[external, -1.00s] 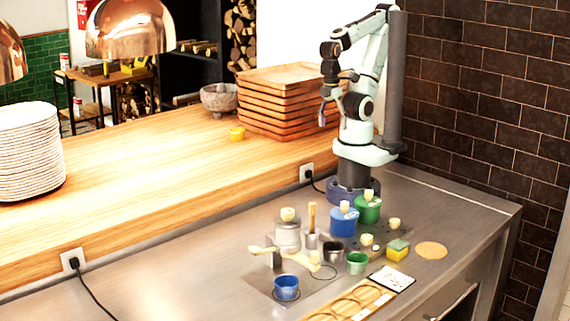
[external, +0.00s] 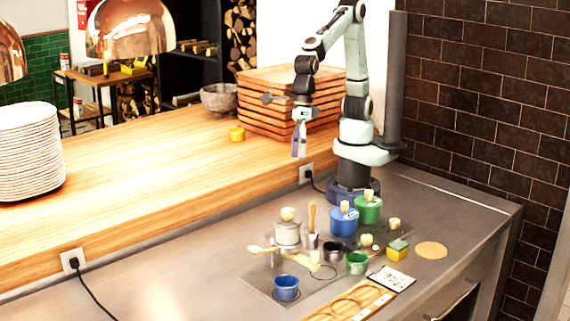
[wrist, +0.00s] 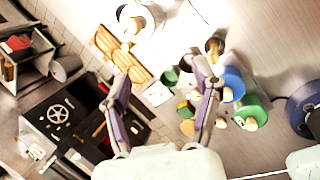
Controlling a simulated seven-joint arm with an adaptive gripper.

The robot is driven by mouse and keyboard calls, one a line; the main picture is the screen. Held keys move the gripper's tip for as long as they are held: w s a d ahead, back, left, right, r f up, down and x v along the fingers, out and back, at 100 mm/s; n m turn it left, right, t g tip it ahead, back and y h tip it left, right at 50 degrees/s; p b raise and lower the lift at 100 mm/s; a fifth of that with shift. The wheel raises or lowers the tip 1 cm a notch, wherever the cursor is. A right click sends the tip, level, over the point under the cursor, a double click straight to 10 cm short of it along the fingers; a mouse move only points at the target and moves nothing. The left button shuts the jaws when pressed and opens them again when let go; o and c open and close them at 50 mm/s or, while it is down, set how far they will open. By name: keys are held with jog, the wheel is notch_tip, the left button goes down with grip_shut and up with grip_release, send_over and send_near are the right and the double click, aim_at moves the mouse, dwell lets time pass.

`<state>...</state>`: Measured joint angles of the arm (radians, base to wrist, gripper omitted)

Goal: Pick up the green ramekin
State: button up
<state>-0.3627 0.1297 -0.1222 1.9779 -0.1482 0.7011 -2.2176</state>
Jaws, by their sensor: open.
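The green ramekin (external: 356,263) stands upright on the steel counter, beside a dark metal cup and just behind the wooden tray. In the wrist view the green ramekin (wrist: 170,77) shows between my fingers in the picture, well below them. My gripper (external: 299,153) hangs high above the counter, behind and left of the ramekin in the external view, with its fingers pointing down. In the wrist view my gripper (wrist: 160,66) has its fingers spread apart with nothing between them.
A blue ramekin (external: 286,288) stands at the front left. A blue pot (external: 343,222) and a green pot (external: 368,211) stand behind. A sponge (external: 397,250), a white card (external: 391,279) and a wooden tray (external: 350,304) lie near the ramekin.

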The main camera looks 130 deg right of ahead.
jog(key=a+f+n+g, duration=0.2)
jog(key=a+f+n, duration=0.2)
jog(key=a+f, duration=0.5)
jog(key=n+g+h, duration=0.1)
jog(key=n+h, duration=0.1)
send_over(357, 260)
jog(key=w+a, duration=0.1)
jog(key=w, duration=0.1)
notch_tip(357, 260, down, 10)
jog(key=shift+s+a, duration=0.1)
jog(key=shift+a, duration=0.05)
notch_tip(357, 260, down, 5)
jog(key=shift+r, duration=0.1)
jog(key=shift+f, duration=0.7)
jog(key=shift+c, duration=0.3)
jog(key=c, duration=0.8)
